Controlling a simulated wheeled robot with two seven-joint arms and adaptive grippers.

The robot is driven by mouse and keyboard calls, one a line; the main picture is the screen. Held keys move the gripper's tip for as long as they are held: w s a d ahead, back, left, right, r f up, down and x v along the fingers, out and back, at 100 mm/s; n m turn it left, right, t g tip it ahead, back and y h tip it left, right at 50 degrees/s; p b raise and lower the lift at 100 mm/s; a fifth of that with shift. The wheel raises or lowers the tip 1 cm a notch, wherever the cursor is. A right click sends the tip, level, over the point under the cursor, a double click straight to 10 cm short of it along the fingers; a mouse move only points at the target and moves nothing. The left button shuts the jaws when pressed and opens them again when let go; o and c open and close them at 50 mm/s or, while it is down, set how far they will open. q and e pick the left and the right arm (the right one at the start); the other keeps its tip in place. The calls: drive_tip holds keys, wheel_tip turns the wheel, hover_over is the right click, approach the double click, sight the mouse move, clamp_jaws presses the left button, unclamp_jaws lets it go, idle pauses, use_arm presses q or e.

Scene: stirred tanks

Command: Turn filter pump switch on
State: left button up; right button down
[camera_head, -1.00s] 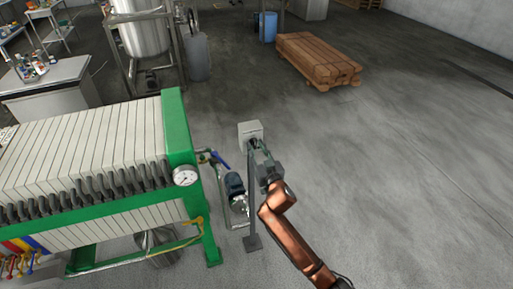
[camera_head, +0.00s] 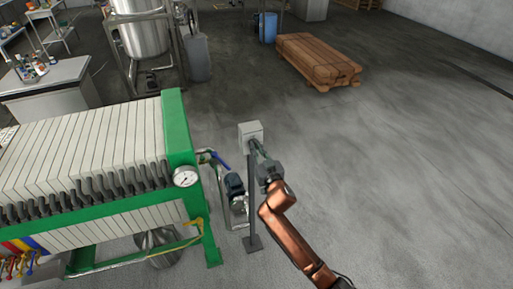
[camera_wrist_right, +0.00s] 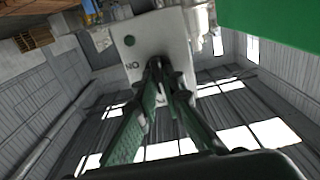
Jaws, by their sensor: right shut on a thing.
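The filter pump switch is a small pale grey box (camera_head: 250,131) on a thin grey post (camera_head: 251,195) that stands on the floor. In the right wrist view its front plate (camera_wrist_right: 178,34) shows an inverted "ON" mark and a dark round spot at the upper left. My right gripper (camera_head: 255,147) reaches the front of the box. In the right wrist view its green fingers (camera_wrist_right: 157,70) come together on a dark switch knob at the plate, and they hide most of it. The knob's exact angle cannot be told. My left gripper is not in view.
A green-framed filter press (camera_head: 180,135) with a gauge (camera_head: 186,177) stands left of the post. A blue pump (camera_head: 235,186) sits on the floor between them. Open floor lies to the right. A stack of wooden boards (camera_head: 317,60) lies farther back.

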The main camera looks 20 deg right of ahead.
use_arm(q)
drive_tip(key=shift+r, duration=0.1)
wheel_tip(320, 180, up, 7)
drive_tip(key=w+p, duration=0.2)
drive_tip(key=p, duration=0.4)
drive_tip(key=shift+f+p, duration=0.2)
drive_tip(key=shift+p, duration=0.15)
use_arm(e)
drive_tip(key=n, duration=1.7)
drive_tip(key=shift+a+f+n, duration=0.25)
drive_tip(key=shift+n, duration=0.15)
drive_tip(key=c, duration=2)
unclamp_jaws()
drive_tip(key=shift+c, duration=0.2)
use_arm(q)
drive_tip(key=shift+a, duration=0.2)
use_arm(e)
drive_tip(key=shift+s, duration=0.1)
